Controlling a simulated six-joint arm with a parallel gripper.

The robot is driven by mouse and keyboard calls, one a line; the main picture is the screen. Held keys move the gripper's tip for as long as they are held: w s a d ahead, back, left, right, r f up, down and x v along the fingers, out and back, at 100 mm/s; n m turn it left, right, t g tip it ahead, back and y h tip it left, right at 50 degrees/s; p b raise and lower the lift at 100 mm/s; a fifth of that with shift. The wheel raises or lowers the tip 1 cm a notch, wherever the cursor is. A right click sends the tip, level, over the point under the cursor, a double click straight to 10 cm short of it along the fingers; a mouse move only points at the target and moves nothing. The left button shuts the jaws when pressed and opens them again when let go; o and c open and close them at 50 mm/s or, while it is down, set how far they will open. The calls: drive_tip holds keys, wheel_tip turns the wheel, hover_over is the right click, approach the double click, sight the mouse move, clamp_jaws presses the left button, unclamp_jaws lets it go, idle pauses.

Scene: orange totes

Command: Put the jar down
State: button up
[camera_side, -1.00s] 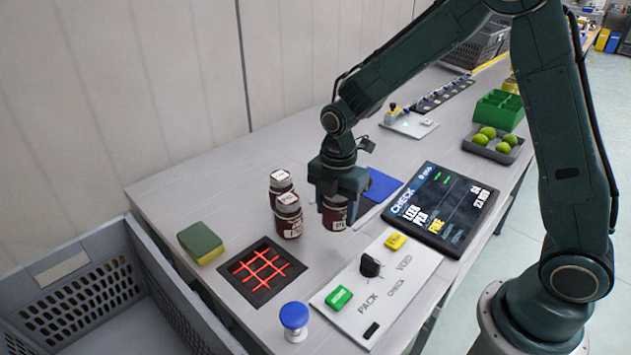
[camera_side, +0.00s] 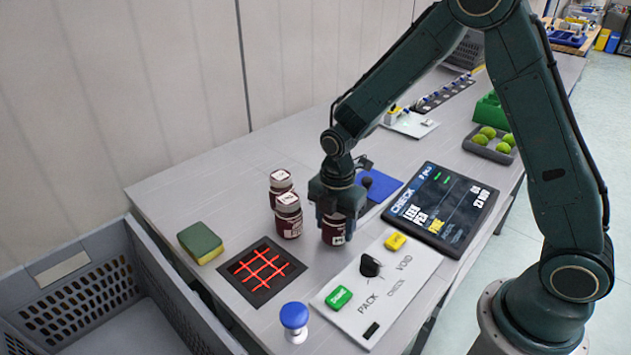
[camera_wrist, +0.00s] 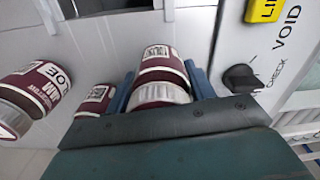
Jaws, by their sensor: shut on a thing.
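A jar (camera_side: 334,236) with a dark red label is between the fingers of my gripper (camera_side: 336,212), just left of the white button panel. Its base looks at or very near the table top; I cannot tell whether it touches. In the wrist view the jar (camera_wrist: 162,78) lies between the two blue fingers of my gripper (camera_wrist: 160,85), which is shut on it. Its lid is mostly hidden by the gripper in the side view.
Two similar jars (camera_side: 288,216) stand close on the left. A red-lit scanner grid (camera_side: 262,272), a sponge (camera_side: 201,242) and a blue knob (camera_side: 294,318) are nearer. The button panel (camera_side: 370,290) and a display (camera_side: 440,208) are right. A blue pad (camera_side: 380,184) lies behind.

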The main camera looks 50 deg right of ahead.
drive_tip(key=shift+f, duration=0.1)
drive_tip(key=o, duration=1.2)
wheel_tip(320, 180, up, 12)
drive_tip(key=shift+f, duration=0.2)
drive_tip(key=shift+r, duration=0.35)
